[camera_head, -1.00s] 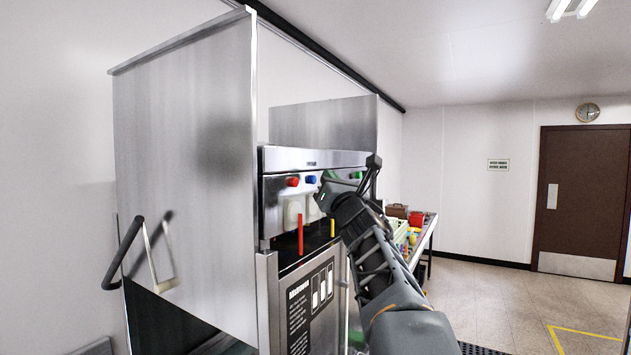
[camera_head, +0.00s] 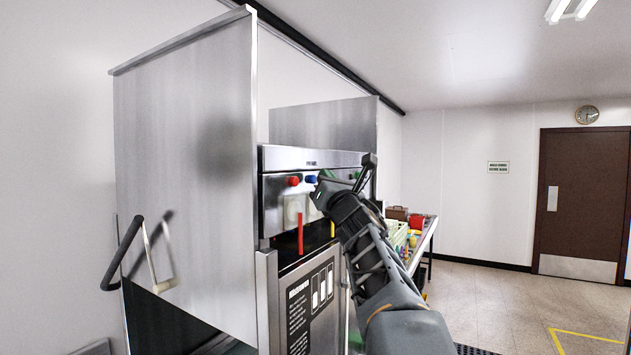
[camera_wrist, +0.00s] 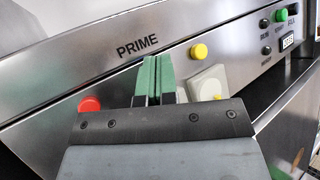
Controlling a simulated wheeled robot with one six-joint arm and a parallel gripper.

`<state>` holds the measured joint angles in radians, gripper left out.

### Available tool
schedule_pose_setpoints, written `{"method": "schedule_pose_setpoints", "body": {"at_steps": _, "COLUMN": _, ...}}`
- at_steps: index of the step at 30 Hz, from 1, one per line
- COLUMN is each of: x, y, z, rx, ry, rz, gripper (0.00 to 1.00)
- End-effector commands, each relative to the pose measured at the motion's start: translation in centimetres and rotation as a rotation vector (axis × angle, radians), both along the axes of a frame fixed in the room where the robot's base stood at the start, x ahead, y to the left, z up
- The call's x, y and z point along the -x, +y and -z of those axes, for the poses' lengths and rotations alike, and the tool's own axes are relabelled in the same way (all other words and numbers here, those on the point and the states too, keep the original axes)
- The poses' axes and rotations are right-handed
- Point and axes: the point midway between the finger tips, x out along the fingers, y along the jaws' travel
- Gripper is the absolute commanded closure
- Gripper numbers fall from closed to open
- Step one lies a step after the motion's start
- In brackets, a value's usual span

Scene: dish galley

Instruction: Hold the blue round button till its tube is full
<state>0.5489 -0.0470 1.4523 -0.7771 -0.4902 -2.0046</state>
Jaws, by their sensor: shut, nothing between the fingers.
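The blue round button (camera_head: 311,179) shows on the steel panel (camera_head: 290,158) in the head view, just right of the red button (camera_head: 293,181). My gripper (camera_head: 319,192) is shut and empty, with its fingertips right beside the blue button; I cannot tell whether they touch it. In the wrist view my gripper's green finger pads (camera_wrist: 152,80) are together and point at the panel between the red button (camera_wrist: 89,104) and the yellow button (camera_wrist: 199,51). The blue button is hidden there. A red tube (camera_head: 300,233) and a yellow one (camera_head: 332,229) show below; no blue fill is visible.
A green button (camera_wrist: 281,14) and a small display (camera_wrist: 288,41) are at the panel's right. A large steel hood (camera_head: 185,160) with a black handle (camera_head: 124,254) stands at left. A table (camera_head: 424,243) with coloured items stands behind my arm. The floor at right is clear.

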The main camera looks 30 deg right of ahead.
Motion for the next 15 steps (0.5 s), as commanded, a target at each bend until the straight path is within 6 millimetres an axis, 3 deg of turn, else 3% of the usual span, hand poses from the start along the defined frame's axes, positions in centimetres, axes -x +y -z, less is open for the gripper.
{"method": "schedule_pose_setpoints", "body": {"at_steps": 15, "x": -0.59, "y": 0.29, "z": 0.08, "rx": 0.0, "ry": 0.001, "rz": 0.0, "gripper": 1.0}}
